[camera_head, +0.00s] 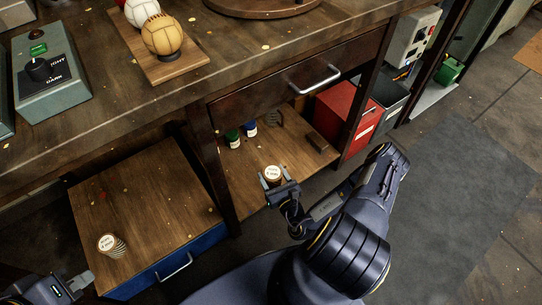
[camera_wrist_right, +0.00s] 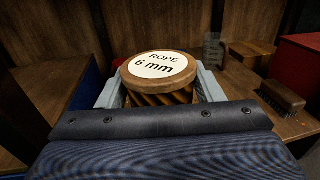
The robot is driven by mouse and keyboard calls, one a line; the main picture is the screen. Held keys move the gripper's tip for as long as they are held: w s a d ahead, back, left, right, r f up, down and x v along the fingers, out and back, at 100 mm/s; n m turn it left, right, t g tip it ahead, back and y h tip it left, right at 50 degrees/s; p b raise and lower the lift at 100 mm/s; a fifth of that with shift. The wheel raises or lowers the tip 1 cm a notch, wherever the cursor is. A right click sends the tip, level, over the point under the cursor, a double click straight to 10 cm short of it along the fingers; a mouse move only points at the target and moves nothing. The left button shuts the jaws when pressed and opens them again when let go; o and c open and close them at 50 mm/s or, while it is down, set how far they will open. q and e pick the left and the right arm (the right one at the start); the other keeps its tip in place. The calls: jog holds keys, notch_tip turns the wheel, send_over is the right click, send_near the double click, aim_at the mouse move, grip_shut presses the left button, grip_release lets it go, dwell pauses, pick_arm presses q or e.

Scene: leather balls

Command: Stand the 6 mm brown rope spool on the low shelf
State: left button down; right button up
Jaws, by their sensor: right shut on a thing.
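The brown rope spool (camera_head: 272,174) is upright between the fingers of my right gripper (camera_head: 282,188) at the front of the low shelf (camera_head: 290,155). In the right wrist view the spool (camera_wrist_right: 158,68) shows a white top label reading "ROPE 6 mm", with brown rope below a wooden flange. The gripper's grey fingers (camera_wrist_right: 158,90) close on it from both sides. Its base is hidden, so I cannot tell whether it touches the shelf. My left gripper (camera_head: 78,287) is at the lower left corner, partly cut off; its opening is unclear.
Another spool (camera_head: 111,245) with pale rope stands on the low blue-fronted cabinet (camera_head: 150,200). A drawer with handle (camera_head: 315,80) overhangs.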

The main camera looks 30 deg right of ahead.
jog(key=shift+f+h, duration=0.3)
jog(key=shift+f, duration=0.2)
jog(key=w+d+f+b, duration=0.2)
jog(key=w+f, duration=0.1)
jog(key=w+d+f+b, duration=0.2)
jog(key=w+f+b, duration=0.1)
jog(key=w, duration=0.1)
jog(key=w+d+f+b, duration=0.2)
jog(key=w+d+f, duration=0.1)
jog(key=w, duration=0.1)
jog(key=shift+d+b, duration=0.1)
jog(key=shift+b, duration=0.3)
jog(key=shift+w+d+f, duration=0.1)
jog(key=shift+w+f, duration=0.1)
jog(key=shift+f, duration=0.15)
jog(key=shift+w+d+f+b, duration=0.1)
jog(key=shift+f+b, duration=0.95)
jog(key=shift+f, duration=0.5)
jog(key=shift+f, duration=0.2)
jog(key=o, duration=1.1)
